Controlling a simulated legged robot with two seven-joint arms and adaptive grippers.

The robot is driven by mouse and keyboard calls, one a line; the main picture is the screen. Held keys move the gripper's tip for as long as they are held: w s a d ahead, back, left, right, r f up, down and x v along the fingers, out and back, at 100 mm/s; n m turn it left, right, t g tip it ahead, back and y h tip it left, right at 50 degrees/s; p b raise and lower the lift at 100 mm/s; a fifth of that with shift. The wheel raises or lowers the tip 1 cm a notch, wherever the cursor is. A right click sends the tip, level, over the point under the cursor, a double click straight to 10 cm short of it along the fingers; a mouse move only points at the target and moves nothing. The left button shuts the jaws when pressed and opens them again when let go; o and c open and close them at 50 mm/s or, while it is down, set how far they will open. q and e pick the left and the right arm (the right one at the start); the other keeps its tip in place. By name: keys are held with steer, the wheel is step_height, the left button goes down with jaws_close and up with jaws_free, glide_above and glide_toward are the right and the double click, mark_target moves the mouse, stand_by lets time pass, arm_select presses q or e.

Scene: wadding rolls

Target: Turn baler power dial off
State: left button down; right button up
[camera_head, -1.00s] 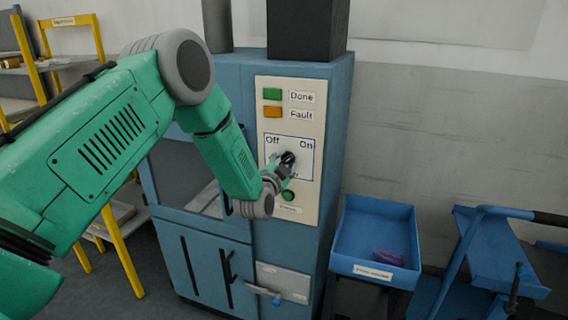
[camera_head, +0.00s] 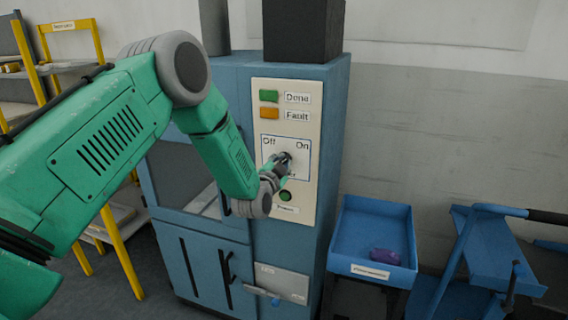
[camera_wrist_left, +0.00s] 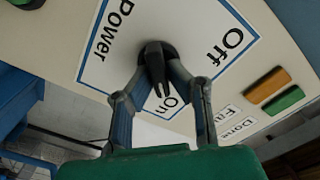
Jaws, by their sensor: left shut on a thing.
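The baler's black power dial (camera_wrist_left: 154,58) sits on a white plate (camera_head: 301,171) marked Off at one side and On at the other. My left gripper (camera_head: 284,160) is at the dial in the head view and covers much of it. In the left wrist view, the fingers of my left gripper (camera_wrist_left: 162,68) are shut on the dial, one on each side. The dial's narrow part extends toward the On label in that view. Its exact angle is partly hidden by the fingers. My right gripper is not in view.
The blue baler (camera_head: 336,120) carries green Done and orange Fault lamps above the dial and a green button (camera_head: 285,196) below it. A blue tray (camera_head: 347,228) with a purple item (camera_head: 385,256) stands to the right, near a blue cart (camera_head: 490,250).

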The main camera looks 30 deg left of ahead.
arm_select(q)
steer(key=shift+s+a+f, duration=0.2)
steer(key=shift+f, duration=0.35)
steer(key=shift+f+n+b, duration=0.1)
steer(key=shift+n+b, duration=4.05)
steer(key=shift+n, duration=4.75)
steer(key=c, duration=1.6)
jaws_free()
steer(key=shift+o, duration=0.2)
steer(key=shift+w+a, duration=0.1)
steer(key=shift+w, duration=0.1)
steer(key=shift+r, duration=0.2)
